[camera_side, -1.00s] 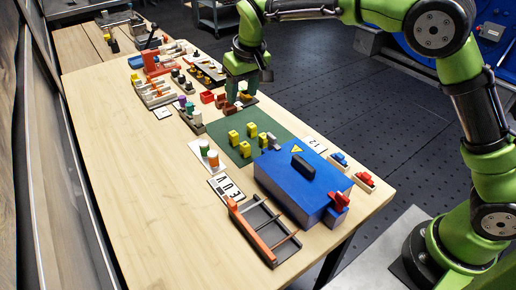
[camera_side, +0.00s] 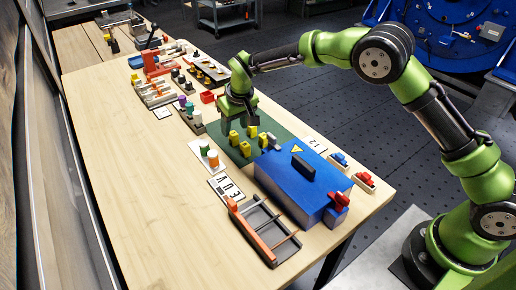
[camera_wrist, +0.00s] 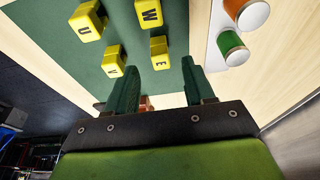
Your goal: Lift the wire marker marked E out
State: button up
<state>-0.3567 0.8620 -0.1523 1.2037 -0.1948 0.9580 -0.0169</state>
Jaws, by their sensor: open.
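Several yellow wire markers stand on a green mat (camera_side: 284,131). In the wrist view the nearer right marker (camera_wrist: 159,50) bears a letter that looks like E, though small. Behind it is a marker that seems to read W (camera_wrist: 149,13). On the left are a marker reading U (camera_wrist: 88,22) and a nearer one (camera_wrist: 114,58) whose letter I cannot read surely. My gripper (camera_wrist: 162,85) is open and empty, its fingers just short of the nearer right marker. In the side view my gripper (camera_side: 236,118) is above the far edge of the mat, by the yellow markers (camera_side: 234,138).
A blue box (camera_side: 285,180) with a black handle stands to the right of the mat. A white strip with green and orange cylinders (camera_side: 208,156) lies to the left. A black tray with an orange side (camera_side: 262,230) is nearer. The left of the table is clear.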

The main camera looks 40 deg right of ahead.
aim_at(234, 134)
jog(key=shift+x, duration=1.4)
jog(key=shift+a, duration=0.1)
grip_shut()
jog(key=shift+r, duration=0.1)
notch_tip(234, 134, up, 10)
